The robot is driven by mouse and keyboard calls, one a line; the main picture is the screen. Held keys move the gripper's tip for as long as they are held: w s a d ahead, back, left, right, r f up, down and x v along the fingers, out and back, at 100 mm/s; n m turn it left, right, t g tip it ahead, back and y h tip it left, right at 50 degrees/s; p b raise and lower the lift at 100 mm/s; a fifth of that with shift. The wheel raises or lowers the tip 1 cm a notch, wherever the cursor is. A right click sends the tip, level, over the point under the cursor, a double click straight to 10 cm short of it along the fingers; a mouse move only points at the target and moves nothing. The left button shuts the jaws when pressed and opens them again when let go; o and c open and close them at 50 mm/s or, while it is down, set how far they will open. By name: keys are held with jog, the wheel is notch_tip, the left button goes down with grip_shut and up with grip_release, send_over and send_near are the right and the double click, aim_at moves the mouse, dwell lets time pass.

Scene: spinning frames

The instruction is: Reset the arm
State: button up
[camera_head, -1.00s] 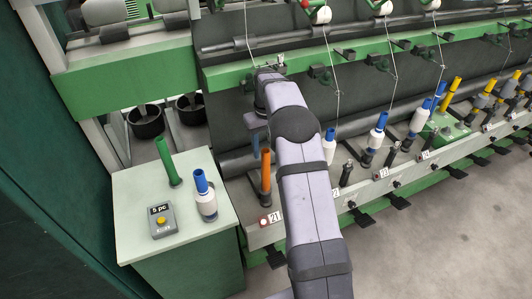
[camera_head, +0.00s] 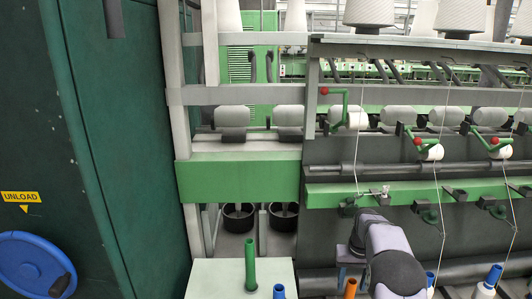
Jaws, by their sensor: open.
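My arm reaches in from the bottom right, and its dark wrist lies just below the green rail (camera_head: 420,193) of the spinning frame. My gripper (camera_head: 351,268) shows as a blue-grey part at the left of the wrist, partly hidden by my own arm. It is open, and nothing is seen in it. An orange tube (camera_head: 351,289) stands below it at the bottom edge, apart from it as far as I can tell.
A pale-topped table (camera_head: 215,275) at the bottom holds a green tube (camera_head: 250,265) and a blue-topped bobbin (camera_head: 279,291). A dark green cabinet (camera_head: 95,150) fills the left. Another blue-topped bobbin (camera_head: 492,275) stands at the right.

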jog(key=s+a+f+m+g, duration=0.1)
jog(key=s+a+f+g, duration=0.15)
jog(key=s, duration=0.75)
jog(key=s+a+f+g, duration=0.1)
jog(key=s+a+f, duration=0.3)
jog(key=s, duration=0.6)
jog(key=s+a+r+n, duration=0.1)
jog(key=s+a+r, duration=0.2)
jog(key=s, duration=0.4)
jog(key=s+a+r, duration=0.2)
jog(key=s+r, duration=0.1)
jog(key=s, duration=0.5)
notch_tip(320, 180, up, 6)
jog(key=w+a+f+n+t, duration=0.1)
jog(key=w+a+n+t, duration=0.1)
jog(key=a+t, duration=0.1)
notch_tip(320, 180, down, 55)
jog(key=b, duration=5.5)
jog(key=shift+w+r, duration=0.2)
jog(key=shift+w, duration=0.05)
jog(key=shift+d, duration=0.1)
